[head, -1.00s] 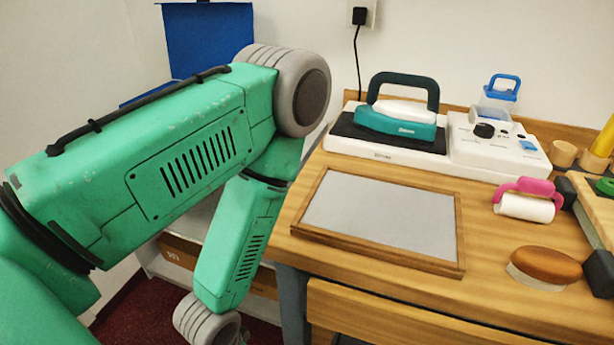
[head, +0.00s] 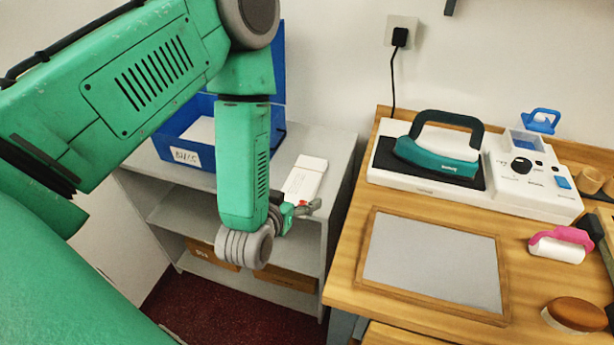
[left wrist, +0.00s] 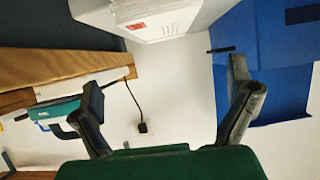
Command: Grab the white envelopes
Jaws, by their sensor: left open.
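The white envelopes (head: 306,178) lie as a stack on top of the grey shelf unit, left of the wooden table. In the left wrist view the white stack (left wrist: 160,20) shows at the top, with a red mark on it. My left gripper (head: 303,208) is just in front of the near end of the stack, seen small beyond my green forearm. In the left wrist view its two dark fingers (left wrist: 166,85) are spread wide with nothing between them, and the stack is beyond them. My right gripper is not in view.
A blue box (head: 178,152) with a label stands on the grey shelf (head: 337,165), partly behind my arm. The wooden table (head: 350,285) at right holds a grey framed pad (head: 430,262), a teal iron (head: 440,155) and a pink roller (head: 560,243).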

